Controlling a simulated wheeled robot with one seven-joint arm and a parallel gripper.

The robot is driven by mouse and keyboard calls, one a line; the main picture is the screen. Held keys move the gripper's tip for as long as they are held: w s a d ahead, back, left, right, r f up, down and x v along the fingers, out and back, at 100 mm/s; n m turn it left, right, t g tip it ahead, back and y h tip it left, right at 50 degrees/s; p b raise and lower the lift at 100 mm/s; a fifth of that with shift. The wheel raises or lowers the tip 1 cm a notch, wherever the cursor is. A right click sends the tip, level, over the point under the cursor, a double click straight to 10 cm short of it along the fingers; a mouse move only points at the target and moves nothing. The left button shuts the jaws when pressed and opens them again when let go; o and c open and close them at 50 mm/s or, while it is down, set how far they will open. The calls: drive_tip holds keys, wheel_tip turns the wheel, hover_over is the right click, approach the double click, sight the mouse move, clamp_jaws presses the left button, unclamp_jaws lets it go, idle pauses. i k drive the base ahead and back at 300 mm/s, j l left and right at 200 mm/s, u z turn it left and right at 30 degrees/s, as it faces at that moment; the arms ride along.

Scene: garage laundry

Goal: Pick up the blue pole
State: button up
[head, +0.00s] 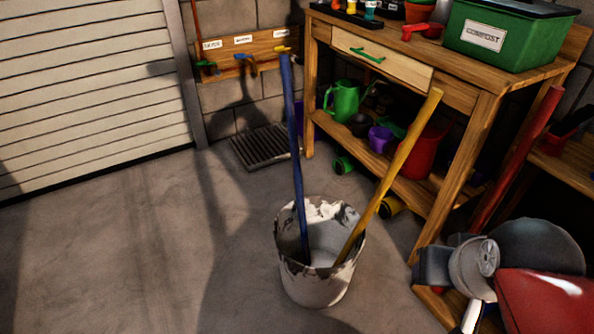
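The blue pole (293,140) stands in a paint-stained white bucket (318,287) on the concrete floor, in the middle of the head view. It leans slightly left, with its top end well above the rim and its lower end inside the bucket. A yellow pole (398,166) stands in the same bucket and leans to the right. The two poles are apart at the top. My gripper does not show in the head view.
A wooden workbench (462,90) stands behind and right of the bucket, with a green compost bin (507,35) on top. A red pole (517,157) leans at right. Grey and red shapes (480,262) fill the lower right. The floor (130,250) left of the bucket is clear.

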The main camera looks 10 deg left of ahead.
sight(286, 75)
drive_tip(key=z, duration=1.15)
drive_tip(key=u, duration=1.9)
drive_tip(key=i+l+u, duration=0.2)
drive_tip(key=l+u, duration=0.2)
drive_tip(key=i+l+u, duration=0.15)
drive_tip(key=l+u, duration=0.2)
drive_tip(key=i+l+u, duration=0.1)
drive_tip(key=l+u, duration=0.3)
